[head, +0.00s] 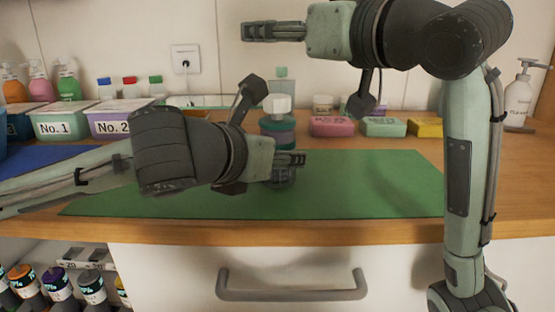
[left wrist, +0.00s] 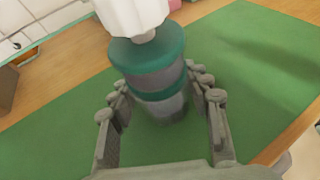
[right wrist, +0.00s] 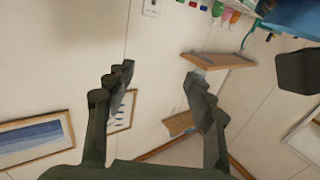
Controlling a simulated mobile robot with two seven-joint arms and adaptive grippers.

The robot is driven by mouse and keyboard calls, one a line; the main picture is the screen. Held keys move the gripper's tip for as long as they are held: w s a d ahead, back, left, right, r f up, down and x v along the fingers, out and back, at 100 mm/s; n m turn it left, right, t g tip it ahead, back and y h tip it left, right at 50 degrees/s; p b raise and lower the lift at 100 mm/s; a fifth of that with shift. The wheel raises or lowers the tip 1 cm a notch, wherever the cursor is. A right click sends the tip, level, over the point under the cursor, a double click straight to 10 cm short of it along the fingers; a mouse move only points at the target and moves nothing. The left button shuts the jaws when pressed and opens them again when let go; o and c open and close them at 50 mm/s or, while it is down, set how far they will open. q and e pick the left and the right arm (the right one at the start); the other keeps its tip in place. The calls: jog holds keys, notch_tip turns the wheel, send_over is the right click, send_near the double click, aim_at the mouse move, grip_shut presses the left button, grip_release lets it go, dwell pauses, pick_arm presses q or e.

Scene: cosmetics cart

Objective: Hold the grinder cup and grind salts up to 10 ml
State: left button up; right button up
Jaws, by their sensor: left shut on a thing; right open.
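The grinder (head: 278,130) stands upright on the green mat (head: 365,180), with a white knob on top, teal bands and a clear grey cup at the bottom. In the left wrist view the grinder (left wrist: 150,62) rises between the fingers. My left gripper (head: 291,160) is shut on the grinder cup from the left; its fingers (left wrist: 160,115) lie on either side of the cup. The cup's contents cannot be made out. My right gripper (head: 255,32) is raised high above the table, pointing left, open and empty; the right wrist view shows its spread fingers (right wrist: 160,95).
Bins labelled No. 1 (head: 62,125) and No. 2 (head: 112,127) stand at the left. A white pump bottle (head: 521,98) is at the far right. The mat's right half is clear.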

aim_at(288, 100)
jog(key=shift+f, duration=0.1)
jog(key=shift+w+d+f, duration=0.1)
jog(key=shift+d+f, duration=0.1)
jog(key=shift+f, duration=0.05)
jog(key=s+d+f+n+g+y, duration=0.4)
jog(key=s+d+f+g+y, duration=0.15)
jog(key=d+f, duration=0.35)
jog(key=shift+h, duration=0.35)
jog(key=x, duration=1.1)
jog(key=shift+a+r, duration=0.15)
jog(key=shift+r, duration=0.2)
jog(key=c, duration=1.2)
jog(key=shift+t, duration=0.25)
